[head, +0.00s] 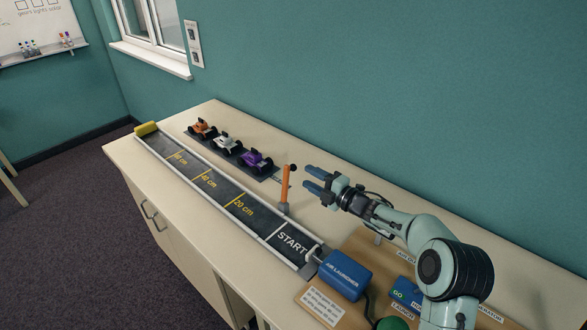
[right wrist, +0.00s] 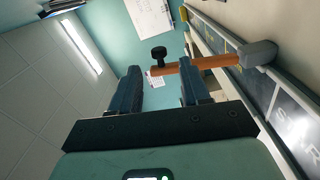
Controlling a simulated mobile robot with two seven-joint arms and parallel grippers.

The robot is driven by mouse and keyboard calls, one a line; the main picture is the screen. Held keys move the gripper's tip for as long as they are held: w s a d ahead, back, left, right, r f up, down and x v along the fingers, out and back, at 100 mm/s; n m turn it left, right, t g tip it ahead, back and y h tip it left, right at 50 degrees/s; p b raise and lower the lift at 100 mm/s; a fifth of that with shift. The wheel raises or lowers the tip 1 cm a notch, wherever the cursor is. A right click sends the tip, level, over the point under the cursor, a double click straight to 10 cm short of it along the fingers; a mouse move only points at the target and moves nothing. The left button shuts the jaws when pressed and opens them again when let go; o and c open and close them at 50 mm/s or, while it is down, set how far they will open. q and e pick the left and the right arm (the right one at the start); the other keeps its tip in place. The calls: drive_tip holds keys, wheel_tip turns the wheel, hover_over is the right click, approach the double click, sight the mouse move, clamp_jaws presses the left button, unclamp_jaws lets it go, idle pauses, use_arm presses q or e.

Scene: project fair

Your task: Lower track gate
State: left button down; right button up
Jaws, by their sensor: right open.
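The track gate is an orange arm (head: 286,184) with a black knob on top, standing upright on a small grey base (head: 284,208) beside the START end of the track (head: 228,197). My right gripper (head: 311,180) is open and empty, just right of the gate arm near its upper part, fingers pointing at it. In the right wrist view the orange arm (right wrist: 170,69) and its black knob (right wrist: 158,53) show beyond the open fingertips (right wrist: 160,82); one finger overlaps part of the arm. No contact can be made out. My left gripper is not in view.
Orange, white and purple cars (head: 227,144) stand on a dark strip behind the track. A blue air launcher (head: 343,273) sits at the track's near end, with a blue GO panel (head: 404,293) on a wooden board. A yellow block (head: 146,129) ends the track. The wall is close behind.

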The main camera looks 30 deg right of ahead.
sight(293, 167)
drive_tip(key=p+x, duration=0.2)
drive_tip(key=x, duration=0.5)
drive_tip(key=shift+w+a+r, duration=0.1)
drive_tip(key=shift+w, duration=0.15)
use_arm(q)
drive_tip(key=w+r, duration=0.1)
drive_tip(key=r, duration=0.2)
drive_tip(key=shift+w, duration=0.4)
